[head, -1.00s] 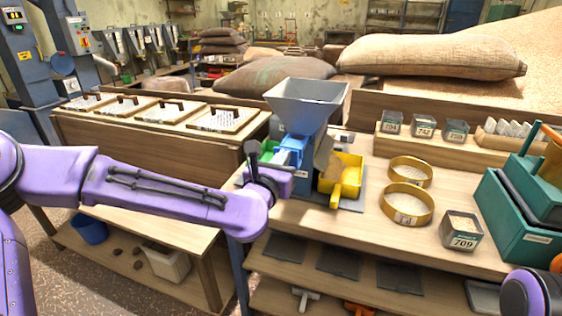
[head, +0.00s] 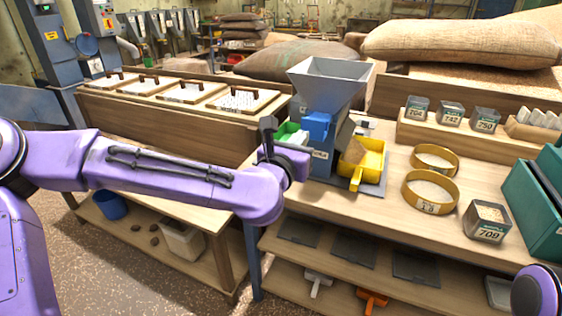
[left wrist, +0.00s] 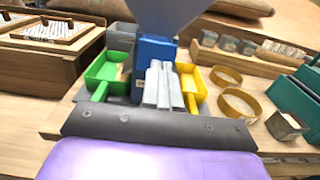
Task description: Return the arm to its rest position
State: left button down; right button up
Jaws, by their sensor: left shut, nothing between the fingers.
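My left arm (head: 165,172) is purple and reaches in from the left in the head view, ending in front of the mill. My left gripper (left wrist: 163,82) shows in the left wrist view as two light grey fingers shut together, with nothing between them. Beyond the fingers is the grey and blue mill (head: 326,92) with its hopper. A green scoop or tray (left wrist: 112,70) is left of the fingers and a yellow one (left wrist: 190,84) is right of them. In the head view the wrist hides the fingertips. A purple part of my right arm (head: 540,292) shows at lower right; its gripper is out of view.
The workbench (head: 400,215) holds two yellow sieve rings (head: 430,193), a jar marked 709 (head: 488,222) and a teal box (head: 535,205). A counter (head: 165,125) with several framed trays is at the left. Below are shelves and a blue bucket (head: 110,205).

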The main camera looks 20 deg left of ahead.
pick_arm(q)
jog(key=s, duration=0.7)
jog(key=s+a+f+m+g, duration=0.1)
jog(key=f+m+g, duration=0.1)
jog(key=f+m, duration=0.55)
jog(key=s+a+f+m+g+y+p, duration=0.1)
jog(key=f+m+g, duration=0.3)
jog(key=f, duration=0.6)
jog(key=s+a+f+m+g, duration=0.1)
jog(key=f+m, duration=0.7)
jog(key=f, duration=0.1)
jog(key=s+a+f+m+g+y+p, duration=0.1)
jog(key=s+a+f+m+g, duration=0.3)
jog(key=s+f, duration=0.5)
jog(key=s+a+f+m+g+y+p, duration=0.2)
jog(key=s+a+f+m, duration=0.3)
jog(key=s, duration=1.1)
jog(key=a+f+g, duration=0.1)
jog(key=a+f, duration=0.2)
jog(key=f, duration=0.1)
jog(key=shift+f+g+y+p, duration=0.15)
jog(key=shift+g+y+p, duration=0.15)
jog(key=shift+g+p, duration=0.1)
jog(key=shift+s, duration=0.1)
